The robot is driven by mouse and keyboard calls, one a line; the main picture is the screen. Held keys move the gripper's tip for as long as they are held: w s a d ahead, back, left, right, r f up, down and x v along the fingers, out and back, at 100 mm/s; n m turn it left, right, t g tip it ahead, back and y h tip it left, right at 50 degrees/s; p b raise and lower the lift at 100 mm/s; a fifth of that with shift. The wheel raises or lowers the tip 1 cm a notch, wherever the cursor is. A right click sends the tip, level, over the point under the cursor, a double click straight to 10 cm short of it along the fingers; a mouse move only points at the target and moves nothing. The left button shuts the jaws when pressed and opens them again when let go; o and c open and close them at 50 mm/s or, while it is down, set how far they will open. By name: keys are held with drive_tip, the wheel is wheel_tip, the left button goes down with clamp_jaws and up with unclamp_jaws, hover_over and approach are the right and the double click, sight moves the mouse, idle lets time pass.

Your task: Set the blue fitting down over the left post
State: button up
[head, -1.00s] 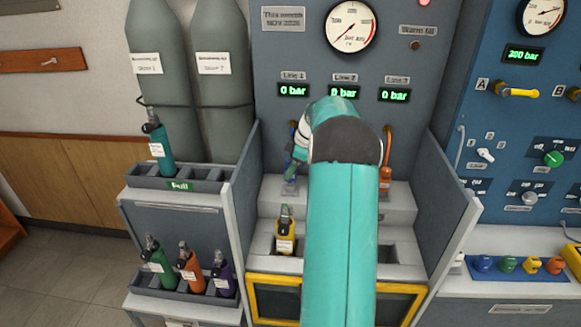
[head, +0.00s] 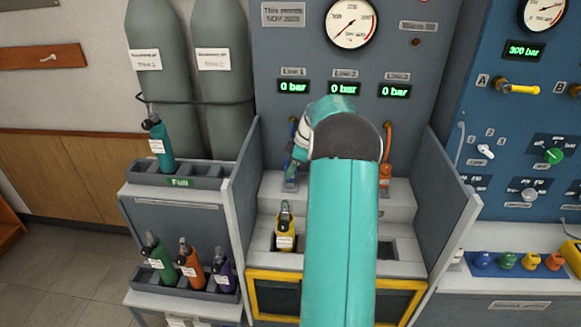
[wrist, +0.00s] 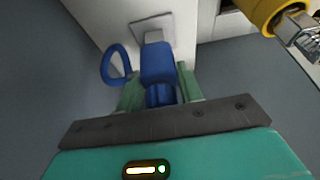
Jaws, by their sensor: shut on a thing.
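The blue fitting (wrist: 158,64) with its blue loop (wrist: 115,64) is in the wrist view. My gripper (wrist: 160,92) is shut on it, with a green finger on each side. The grey left post (wrist: 153,36) shows just beyond the fitting, in line with it, on a pale square plate (wrist: 138,27). I cannot tell how far the fitting is over the post. In the head view my gripper (head: 298,158) is under Line 1, partly hidden by my arm, with a bit of the blue fitting (head: 291,184) showing low at the post.
A yellow bottle (head: 285,236) stands in the bench slot in front, and its yellow body (wrist: 262,12) is close at the upper right of the wrist view. A grey side panel (head: 243,195) is to the left. An orange hose fitting (head: 386,172) hangs at right.

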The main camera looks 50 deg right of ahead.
drive_tip(key=o, duration=1.2)
drive_tip(key=shift+f, duration=0.1)
drive_tip(key=shift+o, duration=0.2)
drive_tip(key=v, duration=1.4)
